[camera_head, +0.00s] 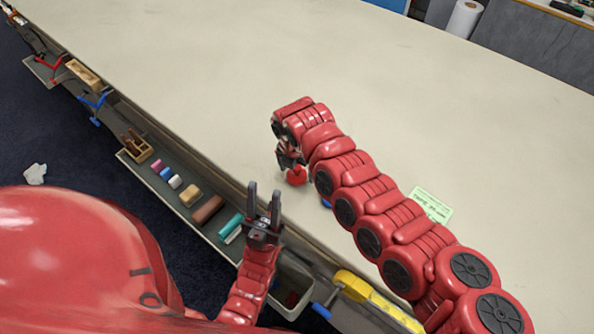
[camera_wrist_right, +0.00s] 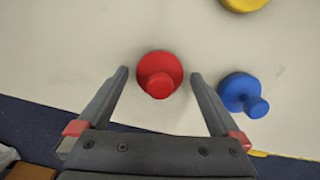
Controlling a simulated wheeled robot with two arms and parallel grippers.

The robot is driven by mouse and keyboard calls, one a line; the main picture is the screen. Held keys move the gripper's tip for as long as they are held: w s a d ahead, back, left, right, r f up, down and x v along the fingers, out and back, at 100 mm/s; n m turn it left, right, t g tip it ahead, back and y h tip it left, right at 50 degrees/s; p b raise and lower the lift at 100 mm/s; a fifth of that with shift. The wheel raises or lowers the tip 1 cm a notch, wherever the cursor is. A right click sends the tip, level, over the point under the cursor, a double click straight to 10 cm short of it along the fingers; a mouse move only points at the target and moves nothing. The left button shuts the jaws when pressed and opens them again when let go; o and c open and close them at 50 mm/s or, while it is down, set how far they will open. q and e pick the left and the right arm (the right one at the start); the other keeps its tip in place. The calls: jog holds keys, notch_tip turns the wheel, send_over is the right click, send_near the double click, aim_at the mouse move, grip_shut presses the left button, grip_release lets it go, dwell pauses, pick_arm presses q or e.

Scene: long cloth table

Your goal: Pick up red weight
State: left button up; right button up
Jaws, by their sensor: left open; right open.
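The red weight (camera_head: 297,175) stands on the table near its front edge, partly hidden by my right gripper (camera_head: 287,160). In the right wrist view the red weight (camera_wrist_right: 160,74) is a round disc with a knob, lying between and just beyond the fingertips of my right gripper (camera_wrist_right: 159,76). The right fingers are open and show no contact with it. My left gripper (camera_head: 264,203) is open and empty, pointing up by the table's front edge, to the left of and below the red weight in the head view.
A blue weight (camera_wrist_right: 243,94) stands just right of the right finger; a yellow weight (camera_wrist_right: 244,3) is farther off. A tray (camera_head: 178,205) with several coloured blocks runs along the table's front edge. A green note (camera_head: 432,204) lies on the table (camera_head: 400,95), which is otherwise largely clear.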

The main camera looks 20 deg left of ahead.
jog(key=shift+w+f, duration=0.1)
jog(key=shift+f, duration=0.35)
grip_shut()
